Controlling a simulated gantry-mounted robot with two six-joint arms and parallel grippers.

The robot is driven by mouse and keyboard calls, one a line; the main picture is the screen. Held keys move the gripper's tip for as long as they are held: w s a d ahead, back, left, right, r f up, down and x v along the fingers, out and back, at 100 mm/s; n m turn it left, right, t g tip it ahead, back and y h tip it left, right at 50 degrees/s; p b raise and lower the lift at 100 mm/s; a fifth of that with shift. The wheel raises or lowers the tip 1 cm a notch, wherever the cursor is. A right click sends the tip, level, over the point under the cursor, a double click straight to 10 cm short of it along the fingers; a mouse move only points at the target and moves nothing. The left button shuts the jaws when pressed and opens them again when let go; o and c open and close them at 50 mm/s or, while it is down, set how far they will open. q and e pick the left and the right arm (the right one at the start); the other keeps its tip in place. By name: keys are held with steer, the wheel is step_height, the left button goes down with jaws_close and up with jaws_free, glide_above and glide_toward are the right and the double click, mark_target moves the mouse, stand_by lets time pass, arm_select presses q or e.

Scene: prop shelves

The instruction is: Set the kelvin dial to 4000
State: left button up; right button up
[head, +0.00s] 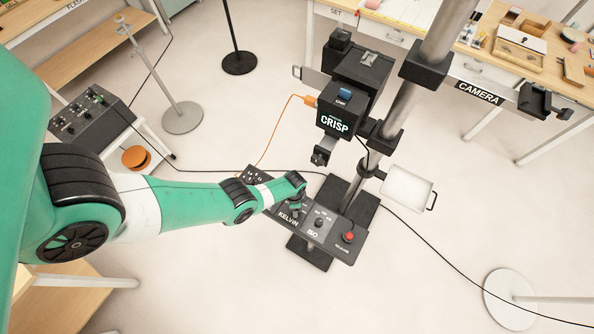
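A dark control panel (333,247) is mounted low on the camera stand and slopes down to the right. Its KELVIN label (288,219) shows just below my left gripper (296,206). The gripper is at the kelvin dial's place and covers the dial and most of its markings. I cannot read the setting or tell whether the fingers touch or grip the dial. The fingers are too small and hidden to tell open from shut. My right gripper is not in view.
An ISO knob (319,221) and a red button (348,237) sit to the right on the same panel. The black CRISP camera (340,110) and its grey column (396,107) stand behind. An orange cable (275,134) hangs left of the camera.

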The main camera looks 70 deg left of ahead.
arm_select(q)
jaws_close()
steer(key=shift+f, duration=0.1)
stand_by(0.3)
steer(key=shift+n, duration=0.4)
steer(key=n, duration=0.3)
steer(key=shift+n, duration=0.3)
steer(key=n, duration=0.3)
steer(key=shift+n, duration=0.3)
steer(key=n, duration=0.3)
steer(key=shift+n, duration=2.4)
